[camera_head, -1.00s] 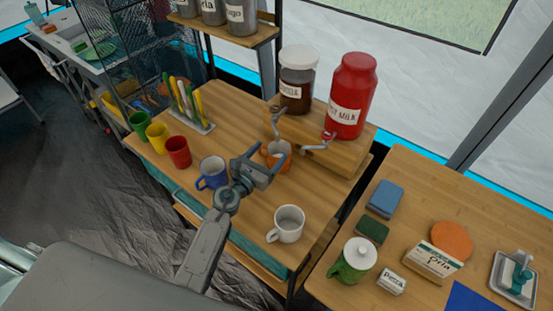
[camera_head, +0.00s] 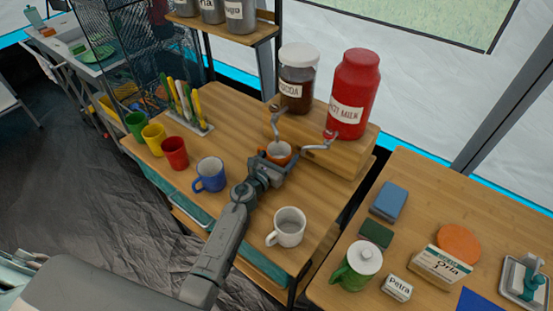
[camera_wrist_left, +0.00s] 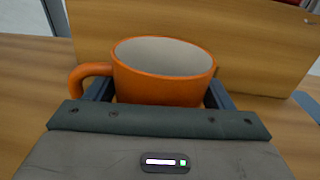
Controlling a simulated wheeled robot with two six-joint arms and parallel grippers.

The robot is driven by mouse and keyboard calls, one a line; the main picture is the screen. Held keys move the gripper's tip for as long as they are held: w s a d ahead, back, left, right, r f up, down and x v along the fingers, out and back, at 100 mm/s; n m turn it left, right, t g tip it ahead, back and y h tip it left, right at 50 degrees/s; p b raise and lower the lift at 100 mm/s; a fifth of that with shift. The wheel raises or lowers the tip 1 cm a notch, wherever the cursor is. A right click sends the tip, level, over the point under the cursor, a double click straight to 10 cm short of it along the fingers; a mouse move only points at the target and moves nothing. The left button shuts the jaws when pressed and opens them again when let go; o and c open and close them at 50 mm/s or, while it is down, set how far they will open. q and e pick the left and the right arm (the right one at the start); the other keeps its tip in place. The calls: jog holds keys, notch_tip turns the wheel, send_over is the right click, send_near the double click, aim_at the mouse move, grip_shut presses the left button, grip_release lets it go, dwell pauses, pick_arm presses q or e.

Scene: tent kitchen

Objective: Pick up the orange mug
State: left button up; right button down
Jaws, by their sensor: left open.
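The orange mug (camera_head: 278,151) stands upright on the wooden table, in front of the wooden dispenser stand. In the left wrist view the orange mug (camera_wrist_left: 163,75) fills the middle, white inside, with its handle to the left. My left gripper (camera_head: 272,160) is open at the mug, with one finger on each side of its body. In the left wrist view the fingers of the left gripper (camera_wrist_left: 160,98) reach along both sides of the mug's lower part; their tips are hidden behind it. My right gripper is not in view.
A blue mug (camera_head: 210,174) and a white mug (camera_head: 287,227) stand close on either side of my left arm. Red (camera_head: 175,153), yellow (camera_head: 153,137) and green (camera_head: 135,125) mugs stand further left. The wooden stand (camera_head: 323,139) with two jars is right behind the orange mug.

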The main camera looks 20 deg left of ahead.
pick_arm(q)
jog(key=shift+w, duration=0.2)
jog(key=c, duration=0.8)
jog(key=shift+r, duration=0.2)
jog(key=shift+s+r+p, duration=0.1)
jog(key=shift+r+p, duration=1.15)
jog(key=shift+r, duration=0.6)
jog(key=v, duration=0.5)
jog(key=b+v, duration=0.1)
jog(key=v, duration=0.4)
jog(key=b+v, duration=0.1)
jog(key=v, duration=0.4)
jog(key=shift+f, duration=0.3)
jog(key=shift+b+v, duration=0.45)
jog(key=shift+v, duration=0.95)
jog(key=shift+r, duration=0.15)
